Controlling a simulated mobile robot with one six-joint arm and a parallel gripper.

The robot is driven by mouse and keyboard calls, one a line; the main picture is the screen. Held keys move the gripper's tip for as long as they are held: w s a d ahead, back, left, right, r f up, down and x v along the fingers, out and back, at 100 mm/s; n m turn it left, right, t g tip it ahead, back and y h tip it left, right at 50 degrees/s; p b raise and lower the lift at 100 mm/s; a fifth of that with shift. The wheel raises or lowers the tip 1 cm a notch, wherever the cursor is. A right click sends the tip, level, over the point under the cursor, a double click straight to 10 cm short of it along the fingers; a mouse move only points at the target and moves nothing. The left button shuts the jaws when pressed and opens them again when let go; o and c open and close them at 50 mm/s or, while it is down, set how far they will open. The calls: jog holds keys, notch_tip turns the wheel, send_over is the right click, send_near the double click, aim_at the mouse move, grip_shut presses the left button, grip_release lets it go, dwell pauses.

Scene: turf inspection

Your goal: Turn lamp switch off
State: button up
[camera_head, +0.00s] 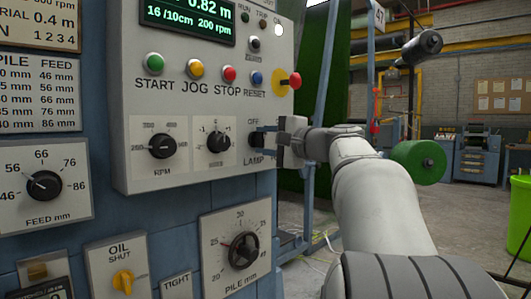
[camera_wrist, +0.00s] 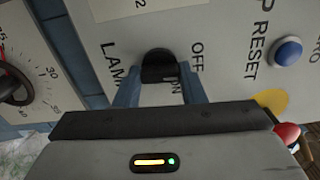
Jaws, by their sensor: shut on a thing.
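The lamp switch is a small black knob (camera_head: 256,138) on the grey control panel, with OFF printed above it and LAMP below. In the wrist view the black knob (camera_wrist: 159,64) sits between my two blue-grey fingers, with OFF and ON printed to its right and LAMP to its left. My gripper (camera_head: 270,139) reaches the panel from the right and is shut on the knob; it also shows in the wrist view (camera_wrist: 160,80). Which way the knob points is unclear, as the fingers and its dark surface hide any mark.
Above the knob are a blue RESET button (camera_head: 257,78) and a red knob (camera_head: 295,80) sticking out at the panel's right edge. RPM (camera_head: 162,145) and another dial (camera_head: 217,141) are to the left. A PILE dial (camera_head: 243,250) is below. Open floor lies to the right.

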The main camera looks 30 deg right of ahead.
jog(key=shift+n+b, duration=0.35)
jog(key=shift+n, duration=0.15)
jog(key=o, duration=1)
jog(key=v, duration=0.7)
jog(key=shift+s+d, duration=0.1)
jog(key=shift+s, duration=0.25)
jog(key=shift+p, duration=0.4)
